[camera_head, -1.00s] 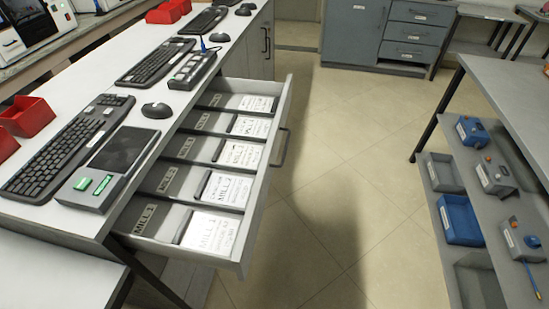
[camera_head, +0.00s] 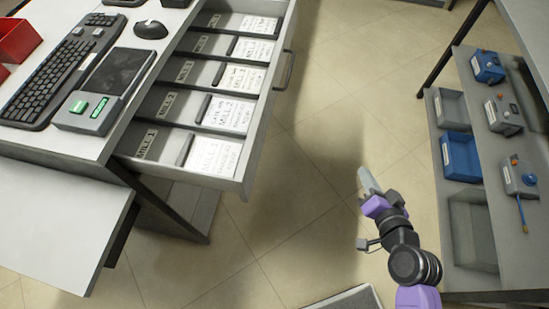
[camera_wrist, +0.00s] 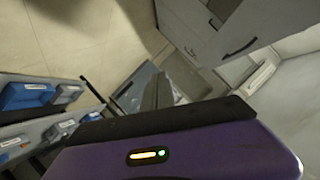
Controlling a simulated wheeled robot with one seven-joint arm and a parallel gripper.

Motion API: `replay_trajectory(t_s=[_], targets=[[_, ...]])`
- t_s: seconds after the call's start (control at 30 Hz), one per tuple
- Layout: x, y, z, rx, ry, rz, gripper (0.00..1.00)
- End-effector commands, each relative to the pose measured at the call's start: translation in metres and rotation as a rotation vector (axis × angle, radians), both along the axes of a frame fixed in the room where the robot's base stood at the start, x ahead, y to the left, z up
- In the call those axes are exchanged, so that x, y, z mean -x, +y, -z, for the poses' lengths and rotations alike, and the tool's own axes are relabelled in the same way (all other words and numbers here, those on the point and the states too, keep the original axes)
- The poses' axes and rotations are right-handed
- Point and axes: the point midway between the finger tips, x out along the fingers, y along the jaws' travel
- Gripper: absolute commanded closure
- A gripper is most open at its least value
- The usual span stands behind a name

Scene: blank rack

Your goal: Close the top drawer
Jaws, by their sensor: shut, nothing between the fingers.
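The top drawer (camera_head: 254,150) stands open under the white desk at left in the head view. Inside it are several compartments with white label cards, the nearest marked MILL 1. Its dark bar handle (camera_head: 284,70) is on the front face, toward the right. My gripper (camera_head: 365,178) is shut and empty. It is over the floor to the right of the drawer, well apart from the drawer front and handle. In the wrist view my gripper's dark fingers (camera_wrist: 157,92) point toward the floor and distant grey cabinets. The drawer cannot be made out surely there.
The desk top (camera_head: 65,155) holds a keyboard (camera_head: 58,75), a mouse (camera_head: 151,29) and a control box with green buttons (camera_head: 95,110). A shelf unit at right carries a blue bin (camera_head: 461,157) and small devices. The floor (camera_head: 300,195) between is clear.

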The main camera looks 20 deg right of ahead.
Motion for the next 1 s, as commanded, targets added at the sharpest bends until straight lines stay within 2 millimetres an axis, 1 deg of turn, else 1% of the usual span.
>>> replay_trajectory(t_s=[0.03, 0.1, 0.2, 0.27, 0.3, 0.37, 0.4, 0.47, 0.53, 0.6, 0.7, 0.83, 0.9, 1.0], targets=[[-0.019, -0.007, 0.010, -0.080, 0.004, -0.007, 1.00], [-0.040, -0.008, 0.021, -0.205, 0.015, -0.042, 1.00], [-0.069, -0.003, 0.027, -0.391, 0.021, -0.126, 1.00], [-0.084, 0.003, 0.023, -0.501, 0.019, -0.199, 1.00], [-0.090, 0.009, 0.018, -0.572, 0.018, -0.255, 1.00], [-0.097, 0.019, 0.007, -0.671, 0.014, -0.349, 1.00], [-0.099, 0.027, -0.001, -0.732, 0.011, -0.418, 1.00], [-0.096, 0.041, -0.015, -0.816, 0.007, -0.526, 1.00], [-0.086, 0.059, -0.028, -0.900, 0.010, -0.652, 1.00], [-0.070, 0.078, -0.036, -0.970, 0.021, -0.762, 1.00], [-0.047, 0.096, -0.044, -1.031, 0.030, -0.878, 1.00], [-0.033, 0.107, -0.051, -1.047, 0.047, -0.954, 1.00], [-0.031, 0.110, -0.051, -1.047, 0.054, -0.964, 1.00], [-0.035, 0.118, -0.051, -1.048, 0.058, -0.967, 1.00]])
